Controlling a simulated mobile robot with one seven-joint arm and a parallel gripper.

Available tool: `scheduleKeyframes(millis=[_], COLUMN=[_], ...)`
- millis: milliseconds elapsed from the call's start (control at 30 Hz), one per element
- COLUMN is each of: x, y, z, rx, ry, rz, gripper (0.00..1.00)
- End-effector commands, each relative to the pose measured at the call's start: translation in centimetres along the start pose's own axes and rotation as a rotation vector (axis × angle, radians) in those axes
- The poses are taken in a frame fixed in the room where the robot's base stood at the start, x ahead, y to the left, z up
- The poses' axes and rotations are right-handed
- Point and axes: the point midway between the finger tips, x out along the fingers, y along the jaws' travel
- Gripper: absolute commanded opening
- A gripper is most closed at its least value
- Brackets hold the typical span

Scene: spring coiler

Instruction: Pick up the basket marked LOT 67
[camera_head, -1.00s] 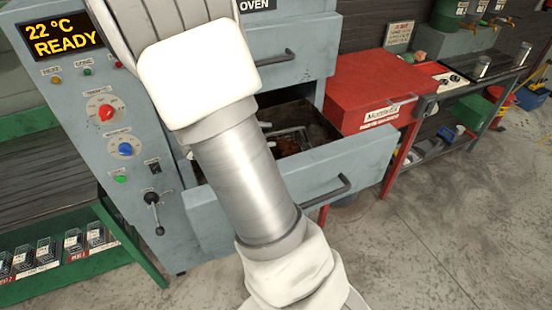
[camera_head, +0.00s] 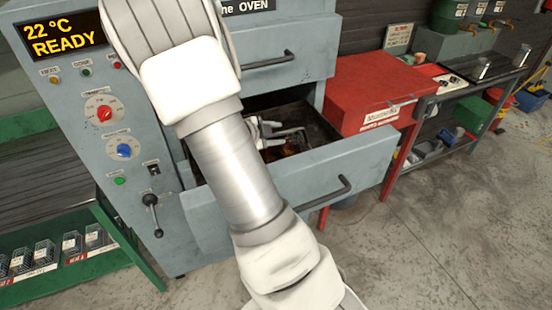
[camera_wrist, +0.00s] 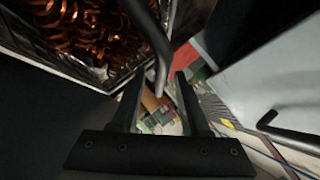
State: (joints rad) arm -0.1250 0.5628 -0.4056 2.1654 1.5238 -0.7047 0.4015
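A wire basket holding copper-coloured springs (camera_wrist: 85,30) fills the upper left of the wrist view. Similar orange coils (camera_head: 292,147) show inside the open oven drawer in the head view. I cannot read a LOT 67 mark on the basket. A dark curved bar (camera_wrist: 150,42), which looks like a handle, runs down from the top of the wrist view, its lower end between my fingertips. My gripper (camera_wrist: 158,82) is open, with a gap on each side of the bar. In the head view my gripper (camera_head: 283,136) is low in the drawer, partly hidden by my arm.
The oven drawer (camera_head: 330,172) is pulled out, with its front and handle facing the free grey floor (camera_head: 450,220). A red cabinet (camera_head: 375,85) stands close on the right. Several small labelled baskets (camera_head: 45,252) sit on a green rack at lower left.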

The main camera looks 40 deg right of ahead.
Motion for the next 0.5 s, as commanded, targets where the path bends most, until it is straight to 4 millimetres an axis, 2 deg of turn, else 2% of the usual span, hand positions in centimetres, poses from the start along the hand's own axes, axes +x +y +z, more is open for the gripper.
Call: scheduleKeyframes(millis=[33, 200, 233, 500], x=[-0.02, -0.04, -0.04, -0.05], y=[0.00, 0.00, 0.00, 0.00], z=[0.00, 0.01, 0.01, 0.01], rx=[0.000, 0.000, 0.000, 0.000], ry=[0.000, 0.000, 0.000, 0.000], rz=[0.000, 0.000, 0.000, 0.000], gripper=[0.34, 0.03, 0.00, 0.00])
